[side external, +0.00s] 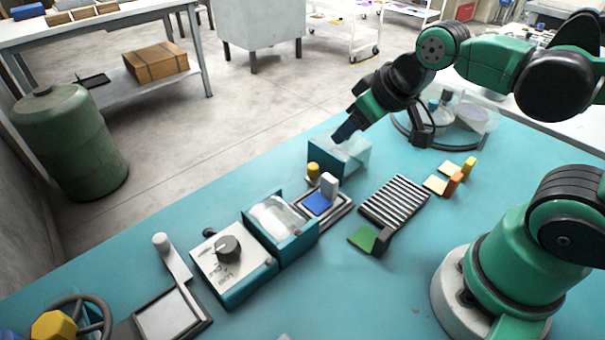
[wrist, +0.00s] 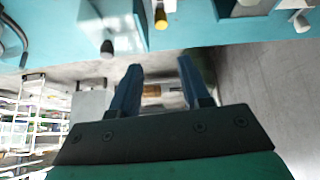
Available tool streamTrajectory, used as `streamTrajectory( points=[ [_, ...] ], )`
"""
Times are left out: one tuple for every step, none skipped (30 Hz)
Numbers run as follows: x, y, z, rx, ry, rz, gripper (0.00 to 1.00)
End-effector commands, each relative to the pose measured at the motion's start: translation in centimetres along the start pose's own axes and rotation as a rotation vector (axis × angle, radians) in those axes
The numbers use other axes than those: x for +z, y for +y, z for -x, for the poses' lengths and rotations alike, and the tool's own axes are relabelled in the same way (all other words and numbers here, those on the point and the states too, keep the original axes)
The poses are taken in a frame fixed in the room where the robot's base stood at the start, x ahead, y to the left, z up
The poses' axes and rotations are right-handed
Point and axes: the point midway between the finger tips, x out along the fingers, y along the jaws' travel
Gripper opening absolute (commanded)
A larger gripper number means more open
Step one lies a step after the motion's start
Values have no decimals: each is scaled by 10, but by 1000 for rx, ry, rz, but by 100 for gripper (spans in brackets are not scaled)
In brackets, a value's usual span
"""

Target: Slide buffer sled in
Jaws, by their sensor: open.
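What looks like the buffer sled, a flat slide with a blue pad (side external: 317,203) and an upright pale grey handle (side external: 329,185), sits beside a teal housing (side external: 288,243) with a clear cover over a whitish roller. I cannot tell how far it reaches into the housing. A yellow knob (side external: 313,171) stands just behind it and also shows in the wrist view (wrist: 160,18). My gripper (side external: 345,136) is above a clear teal box (side external: 350,165), behind and to the right of the sled. In the wrist view, its fingers (wrist: 160,78) are apart with nothing between them.
A control box with a dark dial (side external: 228,249) stands left of the housing. A ribbed rack (side external: 396,201) with a green-ended piece (side external: 364,238) lies to the right, beyond it small yellow and orange blocks (side external: 453,182). A domed unit (side external: 470,118) stands behind.

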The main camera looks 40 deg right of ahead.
Motion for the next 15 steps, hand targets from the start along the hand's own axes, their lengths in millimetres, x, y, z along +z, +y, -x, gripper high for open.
streamTrajectory(
  points=[
    [-4, 0, -2, -2, -26, 48, 42],
    [-7, 0, -4, -5, -49, 89, 42],
    [-10, 0, -7, -12, -82, 151, 42],
    [-13, 0, -10, -18, -110, 204, 42],
    [-16, 0, -13, -27, -139, 259, 42],
    [-19, 0, -19, -41, -178, 334, 42],
    [-21, 0, -23, -54, -208, 391, 42],
    [-23, 0, -28, -68, -237, 447, 42],
    [-26, -1, -35, -90, -274, 521, 42],
    [-27, -1, -40, -108, -301, 575, 42],
    [-28, -1, -46, -126, -326, 627, 42],
    [-29, -1, -53, -152, -358, 693, 42],
    [-29, -2, -58, -172, -380, 739, 42],
    [-29, -2, -63, -191, -400, 782, 42],
    [-29, -2, -70, -216, -423, 834, 42]
  ],
)
